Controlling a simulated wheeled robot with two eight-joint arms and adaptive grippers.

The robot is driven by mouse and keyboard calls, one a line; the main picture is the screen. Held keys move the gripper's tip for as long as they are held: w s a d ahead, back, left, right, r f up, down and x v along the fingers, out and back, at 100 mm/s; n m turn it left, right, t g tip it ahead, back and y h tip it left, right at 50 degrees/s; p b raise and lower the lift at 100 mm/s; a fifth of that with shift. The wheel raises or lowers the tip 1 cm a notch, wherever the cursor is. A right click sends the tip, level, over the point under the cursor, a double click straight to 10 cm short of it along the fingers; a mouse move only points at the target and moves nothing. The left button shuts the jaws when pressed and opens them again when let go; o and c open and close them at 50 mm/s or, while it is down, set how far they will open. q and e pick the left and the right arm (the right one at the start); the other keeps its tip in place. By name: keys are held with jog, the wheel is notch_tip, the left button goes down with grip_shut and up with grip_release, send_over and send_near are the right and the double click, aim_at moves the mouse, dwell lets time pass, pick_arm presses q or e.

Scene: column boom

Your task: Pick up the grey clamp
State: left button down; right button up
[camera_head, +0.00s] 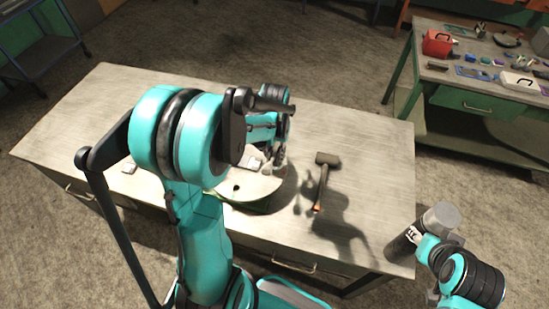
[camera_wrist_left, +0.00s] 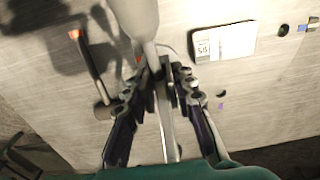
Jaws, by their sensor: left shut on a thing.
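My left gripper (camera_head: 272,163) is low over the workbench, partly hidden behind my own arm in the head view. In the left wrist view, my left gripper (camera_wrist_left: 162,82) has its fingers closed on the grey clamp (camera_wrist_left: 166,125). A pale bar of the clamp shows between the fingers, and a dark part sits at the fingertips. I cannot tell the clamp's full outline or whether it touches the bench.
A hammer (camera_head: 323,178) with an orange handle end lies right of the left gripper. A white labelled box (camera_wrist_left: 225,42) lies on the bench (camera_head: 375,150). The bench's far right is clear. A second table (camera_head: 470,100) with a red toolbox (camera_head: 438,43) stands at the back right.

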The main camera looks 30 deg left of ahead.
pick_arm(q)
jog(key=s+d+r, duration=0.1)
jog(key=d+r, duration=0.2)
jog(key=d, duration=0.2)
jog(key=d+r+p, duration=0.1)
jog(key=d+r, duration=0.3)
jog(key=d, duration=0.2)
jog(key=shift+s+d, duration=0.25)
jog(key=shift+s, duration=0.15)
